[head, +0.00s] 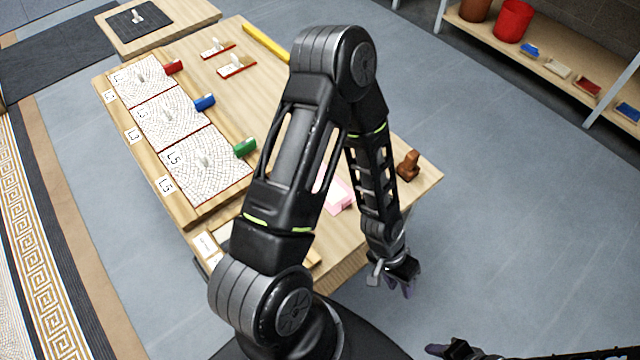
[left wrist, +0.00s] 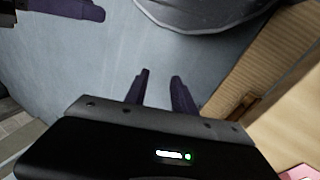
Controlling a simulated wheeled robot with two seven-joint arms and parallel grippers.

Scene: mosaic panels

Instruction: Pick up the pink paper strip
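A pink paper piece (head: 338,195) lies on the wooden table, partly hidden behind my left arm in the head view. A pink corner (left wrist: 300,173) also shows at the bottom right of the left wrist view. My left gripper (head: 407,288) hangs beyond the table's near right edge, over the floor, away from the pink paper. In the left wrist view its two purple fingers (left wrist: 160,76) stand apart with nothing between them. My right gripper (head: 437,350) shows only partly at the bottom of the head view; its opening cannot be made out.
Three mosaic panels (head: 170,118) lie in a wooden frame at the table's left, with red, blue (head: 205,103) and green (head: 245,147) pieces beside them. A brown object (head: 408,165) stands near the right corner. A shelf (head: 560,70) with a red bucket (head: 513,20) stands beyond open floor.

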